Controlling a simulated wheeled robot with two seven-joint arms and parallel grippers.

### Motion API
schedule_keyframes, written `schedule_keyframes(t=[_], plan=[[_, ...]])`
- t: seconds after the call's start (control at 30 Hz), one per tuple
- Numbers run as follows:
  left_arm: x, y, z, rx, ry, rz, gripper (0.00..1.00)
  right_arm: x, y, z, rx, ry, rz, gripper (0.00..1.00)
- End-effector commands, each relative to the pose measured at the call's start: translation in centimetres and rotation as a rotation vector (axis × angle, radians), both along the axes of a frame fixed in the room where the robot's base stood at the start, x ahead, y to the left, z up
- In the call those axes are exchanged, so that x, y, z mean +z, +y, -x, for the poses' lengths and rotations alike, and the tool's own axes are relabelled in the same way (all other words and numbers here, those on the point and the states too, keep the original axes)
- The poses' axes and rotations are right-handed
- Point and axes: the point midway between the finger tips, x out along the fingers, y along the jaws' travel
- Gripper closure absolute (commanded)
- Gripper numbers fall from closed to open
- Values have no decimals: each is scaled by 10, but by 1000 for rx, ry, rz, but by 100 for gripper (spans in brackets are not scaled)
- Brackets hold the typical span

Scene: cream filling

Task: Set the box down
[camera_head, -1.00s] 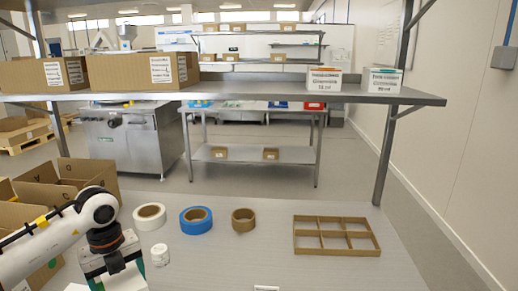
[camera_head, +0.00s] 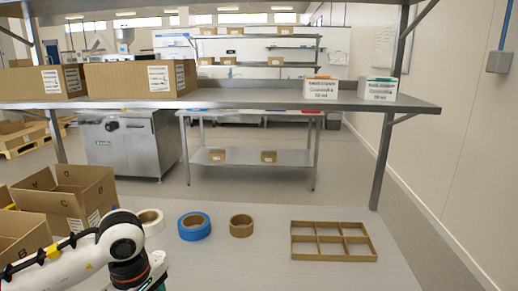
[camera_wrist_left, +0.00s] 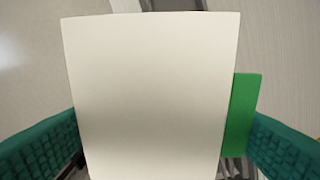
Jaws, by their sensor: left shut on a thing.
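A white box (camera_wrist_left: 150,95) fills the middle of the left wrist view, with a green part (camera_wrist_left: 240,115) along its right side. The green ribbed pads of my left gripper (camera_wrist_left: 160,145) stand on both sides of it, shut on it. In the head view my left gripper (camera_head: 152,280) is at the bottom edge, over the near left of the table, and the box is cut off below the frame. I cannot tell whether the box touches the table. My right gripper is in neither view.
White (camera_head: 151,220), blue (camera_head: 194,226) and brown (camera_head: 241,226) tape rolls lie on the table (camera_head: 270,265). A cardboard divider (camera_head: 333,256) lies at the right. Open cartons (camera_head: 70,200) stand at the left. A metal shelf (camera_head: 260,98) spans above. The table's near middle is clear.

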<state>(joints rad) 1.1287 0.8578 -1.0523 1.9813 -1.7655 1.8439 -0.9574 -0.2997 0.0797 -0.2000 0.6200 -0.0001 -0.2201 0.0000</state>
Motion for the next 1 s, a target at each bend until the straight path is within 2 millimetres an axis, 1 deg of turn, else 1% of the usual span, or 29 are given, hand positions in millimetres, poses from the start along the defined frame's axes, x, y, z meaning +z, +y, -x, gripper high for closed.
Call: schedule_keyframes(t=[0.03, 0.2, 0.3, 0.43, 0.57, 0.63, 0.7, 0.8, 0.87, 1.0], plan=[[2, -4, 4, -131, -1, 1, 54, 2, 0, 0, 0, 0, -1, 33], [5, -16, 17, -582, -3, 4, 54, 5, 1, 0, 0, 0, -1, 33], [7, -21, 24, -805, -3, 5, 54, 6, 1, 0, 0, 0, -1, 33], [8, -25, 29, -1017, -3, 5, 54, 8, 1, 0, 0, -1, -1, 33], [7, -27, 34, -1130, -3, 5, 54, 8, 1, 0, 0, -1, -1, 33], [0, -28, 40, -1156, 0, 5, 54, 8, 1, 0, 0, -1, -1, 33], [-13, -27, 49, -1164, 2, 1, 64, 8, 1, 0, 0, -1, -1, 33], [-29, -27, 63, -1164, 0, 3, 64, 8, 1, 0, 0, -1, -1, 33], [-37, -27, 69, -1164, 0, 5, 64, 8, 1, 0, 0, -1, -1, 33], [-42, -28, 74, -1162, -4, 6, 64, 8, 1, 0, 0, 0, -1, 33]])
